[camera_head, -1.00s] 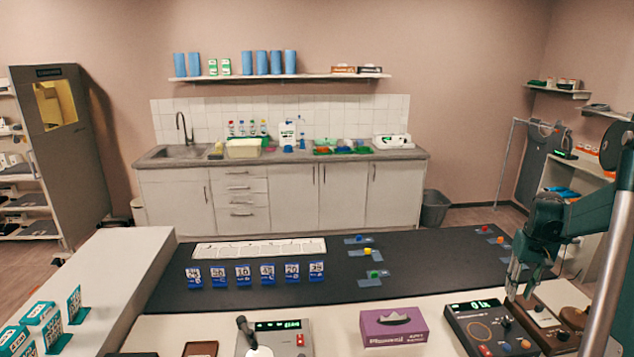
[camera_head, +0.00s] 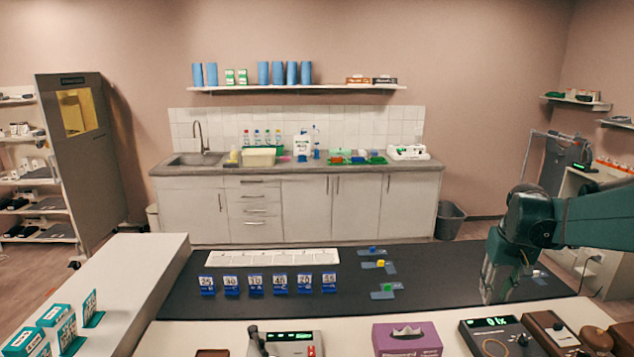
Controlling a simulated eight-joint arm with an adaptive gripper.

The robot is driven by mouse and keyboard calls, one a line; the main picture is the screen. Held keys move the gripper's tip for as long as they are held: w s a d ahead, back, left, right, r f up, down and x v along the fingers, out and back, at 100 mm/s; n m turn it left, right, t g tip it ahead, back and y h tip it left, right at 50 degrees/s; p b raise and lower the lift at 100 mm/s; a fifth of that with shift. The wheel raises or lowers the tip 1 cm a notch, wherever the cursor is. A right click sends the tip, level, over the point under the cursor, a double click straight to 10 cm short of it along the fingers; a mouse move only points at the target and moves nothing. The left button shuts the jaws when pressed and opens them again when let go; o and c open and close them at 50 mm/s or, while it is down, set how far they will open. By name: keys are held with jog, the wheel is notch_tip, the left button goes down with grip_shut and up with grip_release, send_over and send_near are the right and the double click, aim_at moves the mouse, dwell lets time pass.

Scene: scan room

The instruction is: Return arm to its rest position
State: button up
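My gripper (camera_head: 502,285) hangs pointing down at the right of the view, at the end of my dark teal arm. It is over the right part of the dark mat (camera_head: 440,268), above the near control boxes. Its silver fingers are seen nearly edge-on, and I cannot tell whether they are open or shut. No held object shows.
Below and near my gripper are a black console (camera_head: 497,338) with a green display and a brown box (camera_head: 548,328). A purple tissue box (camera_head: 407,339) stands left of them. Blue numbered stands (camera_head: 254,284) line the mat. The mat's middle is fairly clear.

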jog(key=s+a+r+n+t, duration=0.1)
jog(key=s+a, duration=0.4)
jog(key=a, duration=0.3)
jog(key=s+a+r+t, duration=0.1)
jog(key=s+a+r, duration=0.1)
jog(key=s+a, duration=0.45)
jog(key=s+a+r+n+t, duration=0.1)
jog(key=s+a, duration=0.2)
jog(key=a, duration=0.6)
jog(key=s+a+f+t+y, duration=0.1)
jog(key=s+a+f+t, duration=0.1)
jog(key=s+a, duration=0.5)
jog(key=shift+s+a+f+n, duration=0.35)
jog(key=shift+s+f+n, duration=0.05)
jog(key=shift+s+f, duration=0.15)
